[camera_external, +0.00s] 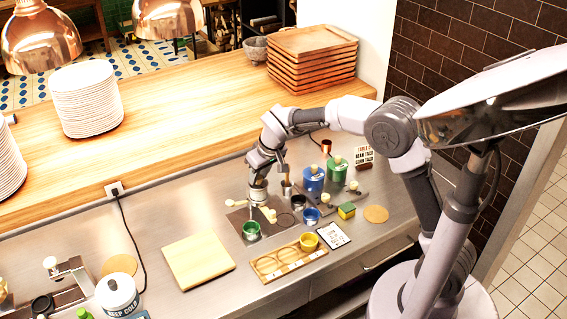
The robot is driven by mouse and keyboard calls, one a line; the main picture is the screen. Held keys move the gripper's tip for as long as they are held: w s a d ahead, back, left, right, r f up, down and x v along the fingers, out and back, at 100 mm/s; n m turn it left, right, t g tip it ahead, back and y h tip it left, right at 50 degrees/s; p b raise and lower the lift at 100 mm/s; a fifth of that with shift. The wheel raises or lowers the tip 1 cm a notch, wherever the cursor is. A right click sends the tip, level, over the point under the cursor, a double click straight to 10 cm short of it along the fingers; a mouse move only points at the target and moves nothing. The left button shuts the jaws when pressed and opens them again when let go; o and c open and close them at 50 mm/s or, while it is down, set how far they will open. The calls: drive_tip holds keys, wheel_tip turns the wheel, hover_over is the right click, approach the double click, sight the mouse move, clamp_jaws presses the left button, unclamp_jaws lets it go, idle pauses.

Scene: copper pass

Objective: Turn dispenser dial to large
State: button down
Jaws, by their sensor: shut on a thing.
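My gripper (259,197) points down over the dark mat area on the steel counter, at the back of the small cups. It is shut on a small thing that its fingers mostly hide. I cannot make out for certain whether this is the dispenser's dial. The dial's markings and its setting are too small to read. A blue canister (314,181) and a green canister (336,170), both with pale tops, stand to the right of my gripper, apart from it.
A green cup (251,231), a blue cup (311,216) and a yellow cup (308,242) stand near my gripper. A wooden tray (266,266), a cutting board (198,261), a sponge (346,211) and a card (333,235) lie in front.

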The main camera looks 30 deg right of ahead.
drive_tip(key=m+h, duration=0.1)
drive_tip(key=m, duration=0.1)
drive_tip(key=m+h, duration=0.1)
drive_tip(key=m, duration=0.2)
drive_tip(key=shift+a+m, duration=0.2)
drive_tip(key=shift+m, duration=0.1)
drive_tip(key=m+h, duration=0.1)
drive_tip(key=m, duration=0.1)
drive_tip(key=m+g+h+p, duration=0.1)
drive_tip(key=m, duration=0.2)
drive_tip(key=shift+w+m, duration=0.1)
drive_tip(key=shift+m, duration=0.2)
drive_tip(key=shift+a+g+p, duration=0.1)
drive_tip(key=shift+g+p, duration=0.2)
drive_tip(key=c, duration=1.2)
unclamp_jaws()
drive_tip(key=shift+o, duration=0.2)
drive_tip(key=p+v, duration=0.6)
drive_tip(key=v, duration=1.1)
drive_tip(key=shift+r, duration=0.15)
